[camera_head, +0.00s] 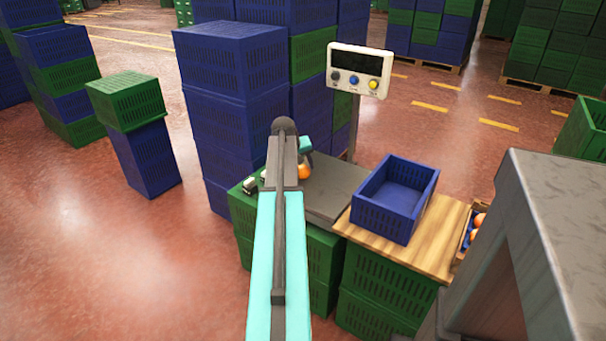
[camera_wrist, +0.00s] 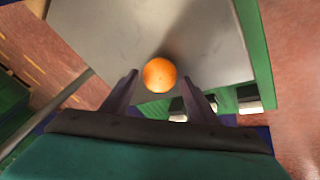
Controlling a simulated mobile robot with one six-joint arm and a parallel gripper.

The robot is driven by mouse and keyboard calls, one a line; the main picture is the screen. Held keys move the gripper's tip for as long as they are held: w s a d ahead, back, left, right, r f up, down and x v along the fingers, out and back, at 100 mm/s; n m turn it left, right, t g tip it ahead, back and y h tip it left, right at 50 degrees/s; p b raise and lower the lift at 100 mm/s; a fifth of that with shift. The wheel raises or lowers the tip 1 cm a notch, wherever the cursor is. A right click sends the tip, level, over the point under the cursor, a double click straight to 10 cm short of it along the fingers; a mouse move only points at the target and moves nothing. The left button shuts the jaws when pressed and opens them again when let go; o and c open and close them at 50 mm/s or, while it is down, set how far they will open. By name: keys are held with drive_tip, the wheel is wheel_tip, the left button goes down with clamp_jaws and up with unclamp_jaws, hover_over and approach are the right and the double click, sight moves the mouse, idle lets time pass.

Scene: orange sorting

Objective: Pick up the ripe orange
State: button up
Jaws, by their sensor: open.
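The orange (camera_wrist: 160,75) is round and evenly orange-coloured. It lies on a grey metal plate (camera_wrist: 110,25), just ahead of and roughly centred between the fingertips of my gripper (camera_wrist: 159,78). The fingers are open with nothing between them. In the head view the orange (camera_head: 305,172) shows partly behind my arm, on the dark plate (camera_head: 340,188) below the display. My gripper there is mostly hidden by my own arm link.
A blue crate (camera_head: 373,218) stands on a wooden board (camera_head: 440,240) right of the plate. A box with oranges (camera_head: 467,236) is at the far right of the board. A display (camera_head: 360,70) on a post rises behind the plate. Tall crate stacks (camera_head: 225,100) stand behind left.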

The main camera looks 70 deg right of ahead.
drive_tip(key=shift+x, duration=0.95)
drive_tip(key=c, duration=0.9)
drive_tip(key=shift+o, duration=0.2)
drive_tip(key=shift+r, duration=0.15)
drive_tip(key=shift+r, duration=1.45)
drive_tip(key=shift+s+a+r, duration=0.1)
drive_tip(key=shift+a+r, duration=0.1)
drive_tip(key=shift+r, duration=0.05)
drive_tip(key=s+a, duration=0.2)
drive_tip(key=a, duration=0.5)
drive_tip(key=s+a+r+p, duration=0.1)
drive_tip(key=s+a, duration=0.1)
drive_tip(key=a, duration=0.6)
drive_tip(key=shift+s+r, duration=0.2)
drive_tip(key=shift+s, duration=0.2)
